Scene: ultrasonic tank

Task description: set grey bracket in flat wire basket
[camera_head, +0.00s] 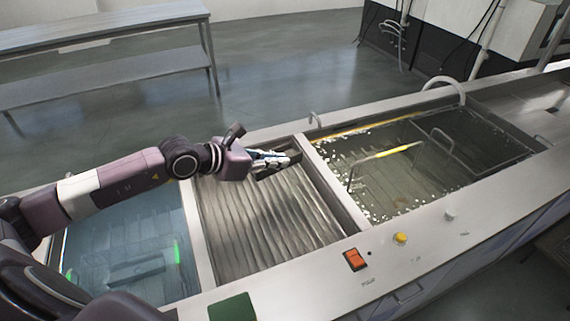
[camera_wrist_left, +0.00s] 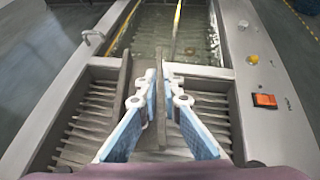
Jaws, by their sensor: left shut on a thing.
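My left gripper (camera_head: 286,160) is over the far end of the ribbed middle bay. In the left wrist view its blue-padded fingers (camera_wrist_left: 160,82) are shut on the grey bracket (camera_wrist_left: 161,105), a dull grey piece seen nearly edge-on between the pads. In the head view the fingers mostly hide the bracket. A wire basket with a yellow-topped handle (camera_head: 385,155) sits in the water of the right tank, to the right of my gripper. Its floor is blurred by the water, so I cannot tell how flat it is. My right gripper is not in view.
A divider (camera_head: 335,186) separates the ribbed bay (camera_head: 265,215) from the right tank (camera_head: 440,165). A blue water tank (camera_head: 130,245) lies left. An orange switch (camera_head: 354,259) and yellow knob (camera_head: 400,238) are on the front rim. A curved pipe (camera_head: 445,82) stands behind the right tank.

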